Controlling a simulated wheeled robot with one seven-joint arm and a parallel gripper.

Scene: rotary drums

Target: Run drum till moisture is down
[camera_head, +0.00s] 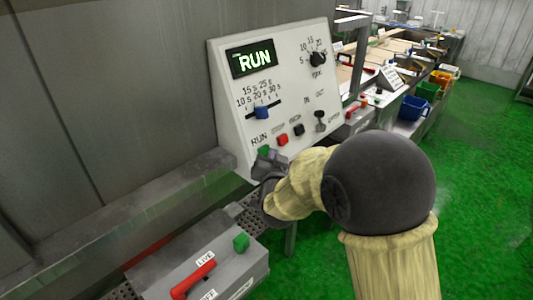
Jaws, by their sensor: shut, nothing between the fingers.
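A white control panel (222,85) stands tilted in the middle. Its dark screen (254,58) shows RUN in green letters. Below it is a slider with a blue knob (262,112), and at the upper right a black dial (318,59). A green button (264,151) by the word RUN, a red button (282,139), a dark button (299,129) and a black lever switch (320,122) line the lower part. My gripper (264,162) is shut and empty at the green button, partly covering it; I cannot tell if it touches. No moisture reading is legible.
A grey box (225,268) with a red handle (194,279) marked LIVE and a green knob (241,243) sits at the lower left. Benches with blue (412,108) and green bins (428,91) run along the back right. Green floor is clear on the right.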

